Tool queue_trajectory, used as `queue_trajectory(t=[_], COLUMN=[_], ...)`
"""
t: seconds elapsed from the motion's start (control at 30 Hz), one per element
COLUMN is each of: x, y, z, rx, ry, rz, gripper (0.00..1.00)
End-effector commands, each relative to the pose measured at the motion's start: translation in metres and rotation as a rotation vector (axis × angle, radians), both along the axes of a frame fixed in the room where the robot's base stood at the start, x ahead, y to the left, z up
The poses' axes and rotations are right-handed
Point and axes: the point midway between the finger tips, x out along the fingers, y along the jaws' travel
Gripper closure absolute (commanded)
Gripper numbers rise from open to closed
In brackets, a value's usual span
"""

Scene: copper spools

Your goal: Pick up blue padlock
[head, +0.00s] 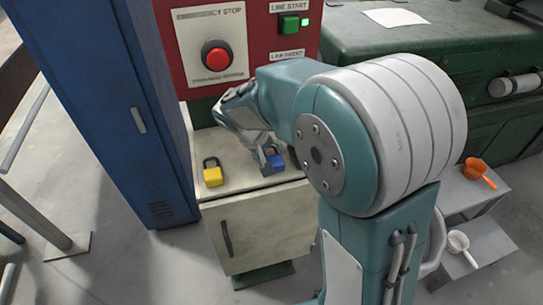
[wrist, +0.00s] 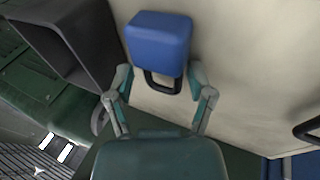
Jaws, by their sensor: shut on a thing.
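The blue padlock (head: 276,162) is at the right part of the beige cabinet top in the head view, partly hidden by my gripper (head: 266,152). In the wrist view the padlock's blue body (wrist: 160,38) is at the upper middle, with its dark shackle pointing toward my gripper (wrist: 161,78). My two fingers lie on either side of the padlock near where body and shackle meet, and they are shut on it. I cannot tell whether the padlock still touches the surface.
A red panel (head: 262,50) with an emergency stop button (head: 217,56) rises behind. A blue locker (head: 125,110) stands close on the left. Orange (head: 478,172) and white (head: 459,241) scoops are at the right.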

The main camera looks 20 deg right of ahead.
Motion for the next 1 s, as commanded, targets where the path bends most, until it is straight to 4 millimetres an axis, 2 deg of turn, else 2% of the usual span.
queue_trajectory(t=[0.07,0.1,0.27,0.47,0.6,0.8,1.0], x=[-0.001,0.0,0.0,-0.031,-0.059,-0.102,-0.128], y=[0.0,0.0,0.0,0.009,0.016,0.028,0.034], z=[0.003,0.007,0.03,0.069,0.096,0.114,0.126], rx=[0.0,0.0,0.0,0.001,0.002,0.001,0.0], ry=[0.003,0.001,-0.003,-0.006,-0.003,-0.003,0.0], rz=[-0.001,-0.001,-0.002,0.002,0.004,0.004,0.002], gripper=[0.84,0.89,0.9,0.9,0.9,0.9,0.9])
